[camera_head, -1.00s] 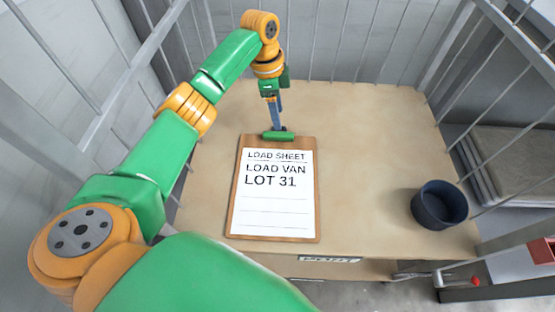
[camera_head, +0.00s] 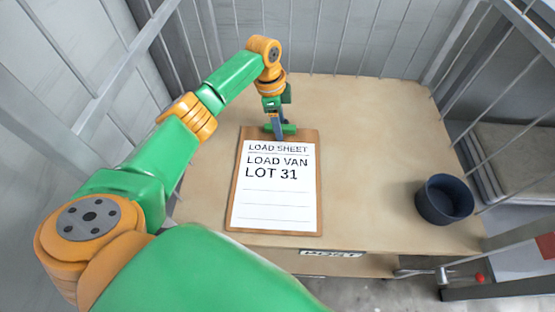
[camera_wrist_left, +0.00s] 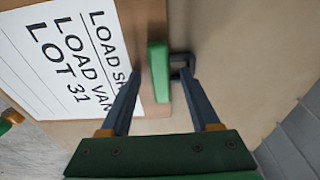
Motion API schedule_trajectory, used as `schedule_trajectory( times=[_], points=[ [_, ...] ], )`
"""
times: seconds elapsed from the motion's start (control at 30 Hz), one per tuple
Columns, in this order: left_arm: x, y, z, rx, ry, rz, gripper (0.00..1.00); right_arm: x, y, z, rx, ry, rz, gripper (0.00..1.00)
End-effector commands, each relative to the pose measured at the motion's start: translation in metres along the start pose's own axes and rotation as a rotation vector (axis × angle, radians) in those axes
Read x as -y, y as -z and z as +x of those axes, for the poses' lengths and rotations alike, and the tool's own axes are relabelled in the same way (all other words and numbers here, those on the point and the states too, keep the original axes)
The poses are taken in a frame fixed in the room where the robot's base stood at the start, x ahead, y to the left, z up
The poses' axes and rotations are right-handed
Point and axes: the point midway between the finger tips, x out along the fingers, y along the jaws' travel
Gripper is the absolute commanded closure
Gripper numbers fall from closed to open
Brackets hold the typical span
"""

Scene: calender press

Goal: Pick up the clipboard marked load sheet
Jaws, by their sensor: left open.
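The clipboard (camera_head: 275,205) lies flat on the tan tabletop. It is a brown board with a white sheet reading "LOAD SHEET, LOAD VAN, LOT 31". A green clip (camera_head: 291,129) sits at its far edge. My left gripper (camera_head: 281,132) points down at the clip, its fingers overlapping it in the head view. In the left wrist view, the clipboard (camera_wrist_left: 60,55) is at upper left. There, the open fingers of my left gripper (camera_wrist_left: 160,76) appear on either side of the green clip (camera_wrist_left: 159,72). Contact cannot be told. My right gripper is out of view.
A dark blue round pot (camera_head: 443,199) stands on the table's right side. Grey bars (camera_head: 330,35) surround the table (camera_head: 370,130) at the back and sides. A label plate (camera_head: 332,252) is on its front edge. The tabletop between clipboard and pot is clear.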

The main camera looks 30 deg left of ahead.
Motion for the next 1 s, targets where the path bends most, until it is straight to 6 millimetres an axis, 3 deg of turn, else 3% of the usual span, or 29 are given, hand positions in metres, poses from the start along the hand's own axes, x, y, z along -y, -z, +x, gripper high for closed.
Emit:
schedule_trajectory(
  times=[0.07, 0.3, 0.67, 1.0],
  points=[
    [0.000, 0.000, 0.001, 0.000, -0.001, 0.000, 0.37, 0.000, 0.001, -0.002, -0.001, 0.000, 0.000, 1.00],
    [0.000, 0.000, 0.001, 0.000, 0.000, 0.000, 1.00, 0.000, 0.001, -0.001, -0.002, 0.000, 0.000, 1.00],
    [0.000, 0.000, 0.000, -0.001, 0.002, 0.000, 1.00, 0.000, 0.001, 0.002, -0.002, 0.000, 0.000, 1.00],
    [0.001, 0.013, -0.081, -0.003, 0.003, 0.001, 1.00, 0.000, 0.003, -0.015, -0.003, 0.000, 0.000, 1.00]
  ],
)
